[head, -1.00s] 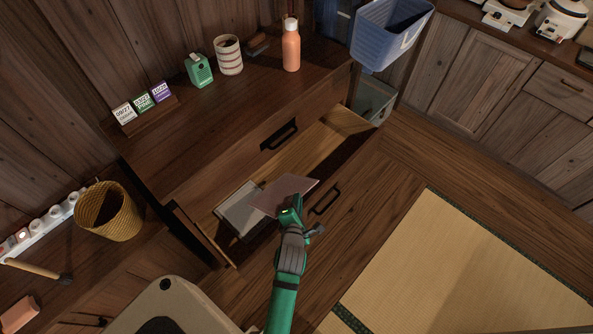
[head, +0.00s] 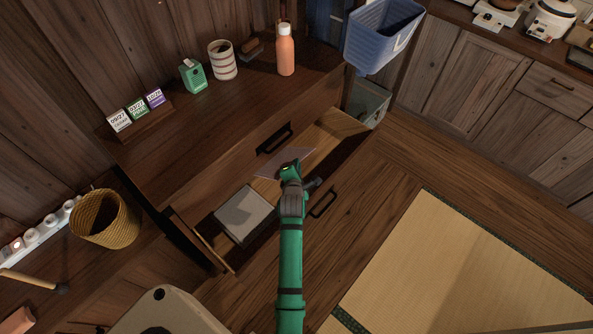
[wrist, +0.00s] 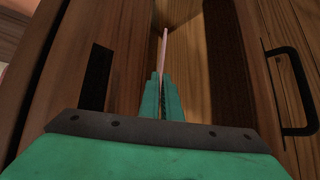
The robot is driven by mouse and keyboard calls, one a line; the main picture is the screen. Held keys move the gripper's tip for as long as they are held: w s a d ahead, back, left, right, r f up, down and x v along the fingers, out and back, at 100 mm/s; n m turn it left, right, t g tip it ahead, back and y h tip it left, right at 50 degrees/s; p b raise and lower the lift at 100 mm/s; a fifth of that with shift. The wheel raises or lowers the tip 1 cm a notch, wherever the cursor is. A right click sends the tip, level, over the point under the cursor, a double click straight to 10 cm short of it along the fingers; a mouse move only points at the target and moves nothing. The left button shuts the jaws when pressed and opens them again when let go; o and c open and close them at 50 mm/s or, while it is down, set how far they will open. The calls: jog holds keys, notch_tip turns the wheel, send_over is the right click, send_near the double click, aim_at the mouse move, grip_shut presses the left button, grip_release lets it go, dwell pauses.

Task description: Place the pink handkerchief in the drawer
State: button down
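The pink handkerchief (head: 284,161) is a thin flat square in the head view. In the wrist view it shows edge-on as a thin pale strip (wrist: 163,52) between the fingers. My gripper (head: 290,172) is shut on its near edge and holds it over the open drawer. The fingers also show in the wrist view (wrist: 162,98). The drawer (head: 335,133) is pulled out from the dark wooden chest, with a bare wooden floor at its right part. Whether the handkerchief touches the drawer floor, I cannot tell.
A grey-white flat box (head: 243,214) lies in the drawer's left part. On the chest top stand an orange bottle (head: 285,50), a striped cup (head: 222,60), a green box (head: 192,76) and date blocks (head: 137,108). A blue basket (head: 380,38) is at the back right.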

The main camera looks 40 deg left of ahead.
jog(key=shift+f, duration=1.6)
jog(key=shift+f, duration=0.2)
jog(key=shift+f, duration=0.3)
jog(key=shift+f, duration=0.1)
jog(key=c, duration=2)
grip_release()
